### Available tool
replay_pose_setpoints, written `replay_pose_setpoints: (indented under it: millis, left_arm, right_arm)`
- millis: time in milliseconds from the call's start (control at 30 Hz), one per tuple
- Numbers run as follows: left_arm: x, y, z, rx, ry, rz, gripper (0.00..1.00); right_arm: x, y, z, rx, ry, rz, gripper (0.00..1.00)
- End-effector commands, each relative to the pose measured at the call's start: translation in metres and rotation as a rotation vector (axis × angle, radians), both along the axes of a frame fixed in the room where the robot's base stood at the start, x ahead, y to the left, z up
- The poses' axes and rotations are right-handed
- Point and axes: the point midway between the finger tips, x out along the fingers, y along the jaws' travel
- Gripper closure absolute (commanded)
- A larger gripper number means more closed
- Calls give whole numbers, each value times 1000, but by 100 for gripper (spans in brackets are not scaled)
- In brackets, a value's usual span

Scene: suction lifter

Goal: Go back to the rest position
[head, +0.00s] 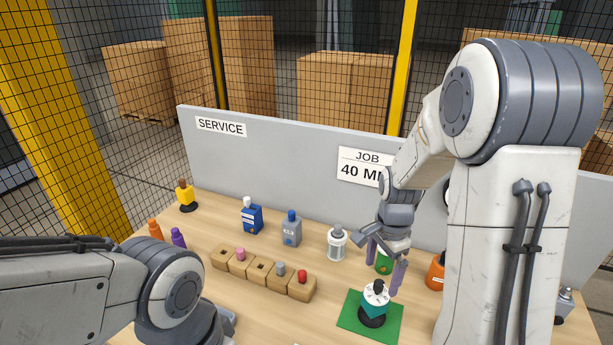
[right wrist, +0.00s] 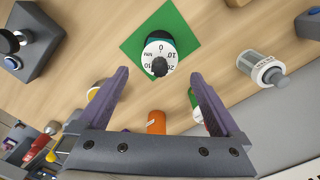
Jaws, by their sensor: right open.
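My right gripper (head: 385,266) is open, with its two purple fingers spread apart and nothing held between them. It hangs above the table near the green mat (head: 351,327); it also shows in the right wrist view (right wrist: 160,84). On the mat stands a suction lifter with a white numbered dial (head: 376,294), a teal body and a black knob and base. In the right wrist view the dial (right wrist: 153,52) lies beyond the fingertips, apart from them. My left arm comes in from the left in the head view, but its gripper is out of the picture.
A wooden block row (head: 237,262) with coloured pegs lies left of the mat. Blue (head: 252,219) and grey (head: 291,230) bottles, a white canister (head: 337,243) and an orange container (head: 435,273) stand around. A grey panel (head: 290,150) with signs closes the back.

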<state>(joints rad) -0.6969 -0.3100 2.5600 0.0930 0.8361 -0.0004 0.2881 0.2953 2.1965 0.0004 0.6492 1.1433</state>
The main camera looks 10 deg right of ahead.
Motion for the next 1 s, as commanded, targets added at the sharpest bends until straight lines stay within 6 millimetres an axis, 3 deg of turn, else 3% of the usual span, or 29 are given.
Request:
replay_pose_setpoints:
  millis: [400, 633, 700, 1000]
  left_arm:
    - [0, 0, 9, 0, 0, 0, 0]
    - [0, 0, 7, 0, 0, 1, 0]
    - [0, 0, 9, 0, 0, 1, 0]
    - [0, 0, 4, 0, 0, 0, 0]
  right_arm:
    - [-2, 1, -79, 2, 7, 0, 0]
    - [-1, 0, -114, 1, 3, 0, 0]
    - [1, 0, -98, -1, -5, 0, 0]
    - [0, 0, -74, -1, -1, 0, 0]
